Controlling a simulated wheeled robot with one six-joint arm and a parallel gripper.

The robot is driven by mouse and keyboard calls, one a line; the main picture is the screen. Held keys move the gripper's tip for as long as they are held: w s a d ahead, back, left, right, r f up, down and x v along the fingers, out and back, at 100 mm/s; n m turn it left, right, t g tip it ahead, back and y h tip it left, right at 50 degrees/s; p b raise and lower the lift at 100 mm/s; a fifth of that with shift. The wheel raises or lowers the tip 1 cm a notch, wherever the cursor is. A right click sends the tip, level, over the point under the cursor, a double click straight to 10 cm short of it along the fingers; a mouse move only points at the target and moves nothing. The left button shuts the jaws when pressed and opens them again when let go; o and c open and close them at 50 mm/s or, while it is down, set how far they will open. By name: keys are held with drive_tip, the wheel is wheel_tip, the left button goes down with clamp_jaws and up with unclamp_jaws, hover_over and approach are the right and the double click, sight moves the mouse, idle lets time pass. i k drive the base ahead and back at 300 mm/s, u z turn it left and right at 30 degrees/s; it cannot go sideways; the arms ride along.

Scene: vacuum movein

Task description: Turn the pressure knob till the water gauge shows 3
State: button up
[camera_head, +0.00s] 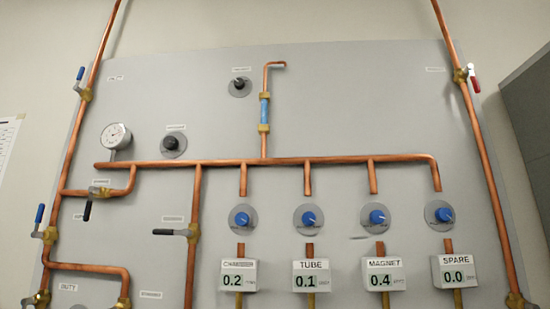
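A round white dial gauge (116,137) sits at the left of the grey panel (345,100), above the horizontal copper pipe. Its needle and numbers are too small to read. A black knob (172,143) on a dark grey disc is just right of the gauge, with a small label above it. A second black knob (239,86) on a grey disc is higher up, left of the short vertical pipe, also with a small label. Both labels are too small to read, so I cannot tell which knob is the pressure knob. My gripper is not in view.
Several blue knobs (377,217) line the lower right, above displays for CHAMBER (238,276) 0.2, TUBE (311,276) 0.1, MAGNET (384,276) 0.4 and SPARE (456,272) 0.0. Copper pipes (270,161) and lever valves (193,233) stand out from the panel. A dark cabinet (530,120) is at right.

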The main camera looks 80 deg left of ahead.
sight(170, 142)
drive_tip(key=u, duration=3)
